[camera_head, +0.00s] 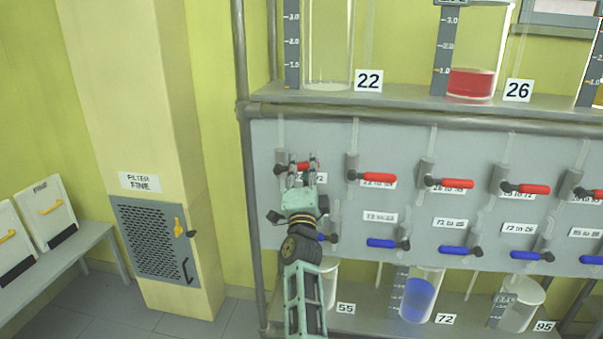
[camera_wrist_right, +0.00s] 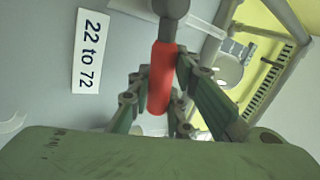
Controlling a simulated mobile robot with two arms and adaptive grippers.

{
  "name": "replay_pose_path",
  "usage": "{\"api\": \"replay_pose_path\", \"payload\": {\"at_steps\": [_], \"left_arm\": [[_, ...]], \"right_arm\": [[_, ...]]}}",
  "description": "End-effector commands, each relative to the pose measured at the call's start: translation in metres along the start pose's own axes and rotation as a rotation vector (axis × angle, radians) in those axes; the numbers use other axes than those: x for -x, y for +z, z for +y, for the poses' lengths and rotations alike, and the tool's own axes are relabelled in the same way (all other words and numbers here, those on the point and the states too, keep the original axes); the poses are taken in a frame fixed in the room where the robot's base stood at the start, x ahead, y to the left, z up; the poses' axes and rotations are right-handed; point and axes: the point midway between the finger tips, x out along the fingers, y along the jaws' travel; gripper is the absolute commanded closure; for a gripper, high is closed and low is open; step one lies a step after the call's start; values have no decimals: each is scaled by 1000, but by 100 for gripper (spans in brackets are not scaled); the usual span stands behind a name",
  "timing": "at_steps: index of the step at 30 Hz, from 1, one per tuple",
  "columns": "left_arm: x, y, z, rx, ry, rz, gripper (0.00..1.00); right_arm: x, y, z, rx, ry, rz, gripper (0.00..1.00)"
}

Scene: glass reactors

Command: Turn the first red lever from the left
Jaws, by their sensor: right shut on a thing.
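The first red lever from the left (camera_head: 309,166) is on the grey panel (camera_head: 400,150), below the vessel labelled 22. It lies roughly level, pointing right. My right gripper (camera_head: 301,172) is at this lever, its fingers on either side of the handle. In the right wrist view the red handle (camera_wrist_right: 162,80) sits between the fingers of my right gripper (camera_wrist_right: 160,98), which is shut on it. A label "22 to 72" (camera_wrist_right: 91,51) is beside it. My left gripper is not in view.
More red levers (camera_head: 378,177) run along the panel to the right. Blue levers (camera_head: 382,243) form a row below. Glass vessels with red (camera_head: 472,83) and blue (camera_head: 418,300) liquid stand on shelves above and below. A cabinet pillar (camera_head: 155,240) and a bench (camera_head: 75,250) are at left.

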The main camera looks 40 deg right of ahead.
Motion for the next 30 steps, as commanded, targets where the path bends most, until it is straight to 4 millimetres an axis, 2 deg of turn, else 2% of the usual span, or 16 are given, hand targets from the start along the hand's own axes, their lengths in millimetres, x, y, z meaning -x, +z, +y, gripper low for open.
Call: {"api": "replay_pose_path", "payload": {"at_steps": [1, 9, 29, 30], "left_arm": [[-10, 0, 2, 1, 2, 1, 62], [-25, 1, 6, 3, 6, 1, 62], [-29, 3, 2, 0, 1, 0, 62], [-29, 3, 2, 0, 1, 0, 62]], "right_arm": [[4, 3, 9, -30, 4, 13, 100], [8, 3, 16, -151, 3, 74, 100], [10, 4, 19, -207, 4, 101, 100], [10, 4, 19, -207, 4, 101, 80]]}}
